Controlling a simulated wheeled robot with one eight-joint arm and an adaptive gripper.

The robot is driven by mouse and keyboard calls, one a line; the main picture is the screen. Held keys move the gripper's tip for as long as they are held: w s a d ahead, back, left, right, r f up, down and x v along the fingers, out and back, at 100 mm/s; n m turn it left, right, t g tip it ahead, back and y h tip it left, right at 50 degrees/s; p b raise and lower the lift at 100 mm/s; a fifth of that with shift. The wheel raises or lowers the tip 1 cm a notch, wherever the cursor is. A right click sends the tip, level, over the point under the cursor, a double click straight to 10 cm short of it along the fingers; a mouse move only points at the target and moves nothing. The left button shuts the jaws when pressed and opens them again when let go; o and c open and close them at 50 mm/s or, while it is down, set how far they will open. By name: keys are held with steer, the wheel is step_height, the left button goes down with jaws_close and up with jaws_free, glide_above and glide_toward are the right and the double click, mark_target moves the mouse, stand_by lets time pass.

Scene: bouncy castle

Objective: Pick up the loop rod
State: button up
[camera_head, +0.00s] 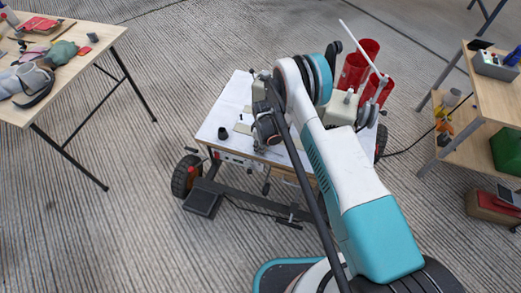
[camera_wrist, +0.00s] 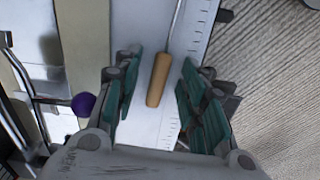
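The loop rod (camera_wrist: 159,78) shows in the wrist view as a tan wooden handle with a thin metal rod running up out of the picture; its loop end is out of view. It lies over a white surface with ruler-like marks. My gripper (camera_wrist: 157,92) is open, with teal-padded fingers on either side of the handle and visible gaps to both. The handle is not gripped; the height of the fingers above it is hard to tell. In the head view, I cannot make out the loop rod, and my arm covers part of the cart.
A wheeled cart with a white top (camera_head: 215,112) stands ahead, with red tubes (camera_head: 352,73) at its back right. A purple ball (camera_wrist: 83,104) on bent metal is left of my fingers. A cluttered table (camera_head: 95,42) stands left, wooden shelves (camera_head: 491,97) right. Open floor lies between.

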steer(key=shift+r, duration=0.1)
jaws_close()
